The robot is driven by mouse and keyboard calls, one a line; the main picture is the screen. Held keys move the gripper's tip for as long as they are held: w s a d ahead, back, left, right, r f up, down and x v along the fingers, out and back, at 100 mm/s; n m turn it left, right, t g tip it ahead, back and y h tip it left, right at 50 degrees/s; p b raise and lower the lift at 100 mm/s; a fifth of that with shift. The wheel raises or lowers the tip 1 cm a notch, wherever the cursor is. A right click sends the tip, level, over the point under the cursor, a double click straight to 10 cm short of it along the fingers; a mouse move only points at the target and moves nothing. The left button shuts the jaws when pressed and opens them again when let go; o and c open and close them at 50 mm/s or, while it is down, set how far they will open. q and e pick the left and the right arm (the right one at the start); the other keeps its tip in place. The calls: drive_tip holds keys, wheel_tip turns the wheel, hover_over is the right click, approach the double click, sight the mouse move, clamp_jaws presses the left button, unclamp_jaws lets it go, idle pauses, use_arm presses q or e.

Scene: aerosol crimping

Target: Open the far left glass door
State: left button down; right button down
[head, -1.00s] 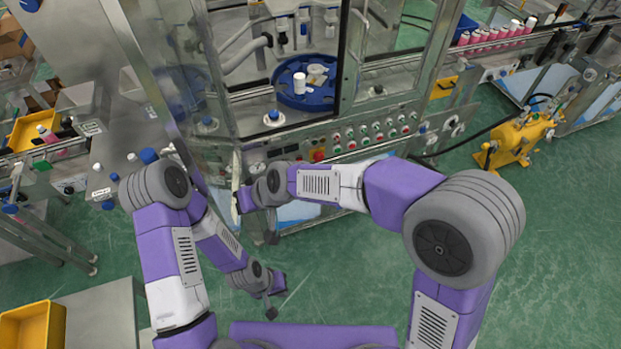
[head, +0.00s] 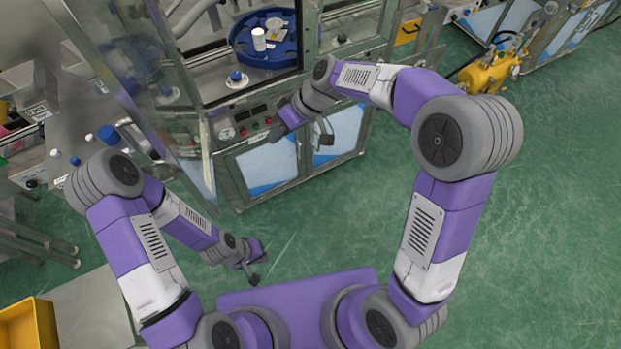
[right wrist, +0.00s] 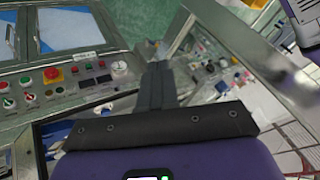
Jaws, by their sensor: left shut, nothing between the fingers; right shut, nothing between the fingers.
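The far left glass door (head: 130,62) is a clear pane in a metal frame at the machine's left. It stands at an angle to the front, apparently swung outward, beside the opening onto a blue turntable. A metal frame, apparently this door's (right wrist: 262,62), slants across the right wrist view. My right gripper (head: 274,132) is shut and empty in front of the control panel, right of the door. Its dark fingers (right wrist: 156,84) show between panel and frame; I cannot tell whether they touch it. My left gripper (head: 262,256) is shut and empty above the floor, below the door.
The control panel (right wrist: 65,85) has several buttons and a red emergency stop. The blue turntable (head: 264,52) holds a white container. A yellow pump unit (head: 490,72) stands at the right. A yellow bin (head: 28,325) is at lower left. Green floor (head: 540,210) is free at right.

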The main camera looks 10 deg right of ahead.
drive_tip(key=w+d+r, duration=0.1)
drive_tip(key=d+r, duration=0.7)
drive_tip(key=d, duration=0.1)
drive_tip(key=s+f+m+h+b, duration=0.1)
drive_tip(key=f+m+b, duration=0.1)
drive_tip(key=f, duration=1.3)
drive_tip(key=s+d+f+m+h+b, duration=0.1)
drive_tip(key=s+f+m+b, duration=0.1)
drive_tip(key=f, duration=1.4)
drive_tip(key=shift+s+d+f+m+h+b, duration=0.2)
drive_tip(key=shift+m+h+b, duration=0.2)
drive_tip(key=shift+m+b, duration=0.5)
drive_tip(key=s+a+f+m+b, duration=0.2)
drive_tip(key=s+f+m+b, duration=0.2)
drive_tip(key=s+f, duration=1.4)
drive_tip(key=shift+f+m+b, duration=0.3)
drive_tip(key=shift+f+b, duration=0.4)
drive_tip(key=shift+f, duration=0.15)
